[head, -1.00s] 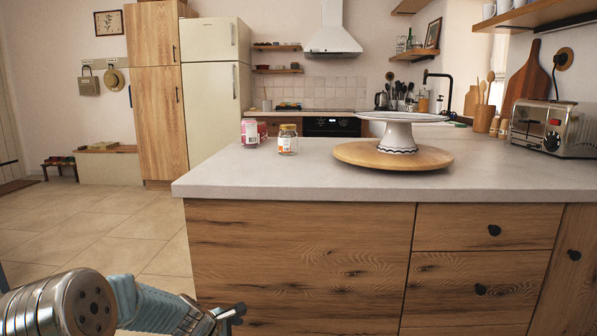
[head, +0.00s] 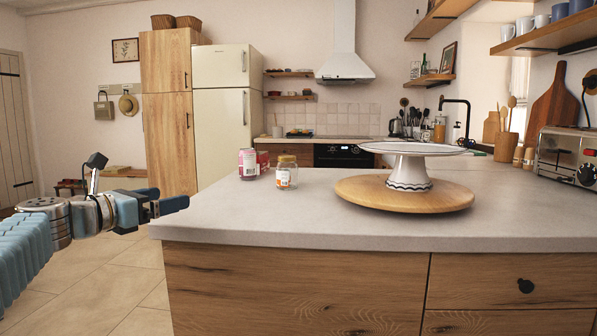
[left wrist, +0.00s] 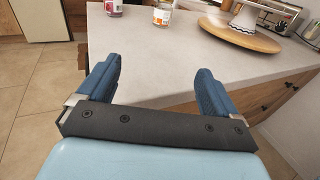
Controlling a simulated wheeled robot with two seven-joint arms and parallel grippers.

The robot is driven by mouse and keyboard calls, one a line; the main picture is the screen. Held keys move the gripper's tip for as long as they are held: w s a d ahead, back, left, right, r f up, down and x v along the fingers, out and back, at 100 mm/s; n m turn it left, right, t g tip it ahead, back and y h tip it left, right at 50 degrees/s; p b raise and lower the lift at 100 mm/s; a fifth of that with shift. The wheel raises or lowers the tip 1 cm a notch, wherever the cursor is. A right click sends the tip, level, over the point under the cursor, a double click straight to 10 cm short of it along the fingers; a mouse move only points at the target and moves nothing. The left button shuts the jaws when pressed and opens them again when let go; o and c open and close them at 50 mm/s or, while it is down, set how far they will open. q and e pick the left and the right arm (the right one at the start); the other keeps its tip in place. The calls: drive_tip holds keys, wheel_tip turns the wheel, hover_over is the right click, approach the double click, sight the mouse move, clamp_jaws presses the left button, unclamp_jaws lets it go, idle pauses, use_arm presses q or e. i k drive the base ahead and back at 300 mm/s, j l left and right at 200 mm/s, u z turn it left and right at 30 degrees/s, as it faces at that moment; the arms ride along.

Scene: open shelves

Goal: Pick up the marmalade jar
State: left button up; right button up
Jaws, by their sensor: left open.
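The marmalade jar (head: 286,172) looks like a small glass jar with a gold lid and an orange-and-white label. It stands upright on the counter near its left end. It also shows at the top of the left wrist view (left wrist: 162,13), cut off by the frame edge. My left gripper (head: 180,204) is beside the counter's left edge, at about countertop height, left of the jar and apart from it. In the left wrist view its two blue fingers (left wrist: 155,88) are spread with nothing between them. My right gripper is not in view.
A pink can (head: 248,163) stands just left of the jar, with a red item (head: 263,160) behind. A white cake stand (head: 409,172) on a round wooden board (head: 375,197) stands to the right. The counter (head: 240,215) in front of the jar is clear.

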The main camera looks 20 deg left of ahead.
sight(286, 170)
drive_tip(key=i+l, duration=0.1)
drive_tip(key=i, duration=0.45)
drive_tip(key=i+l, duration=0.1)
drive_tip(key=i, duration=0.45)
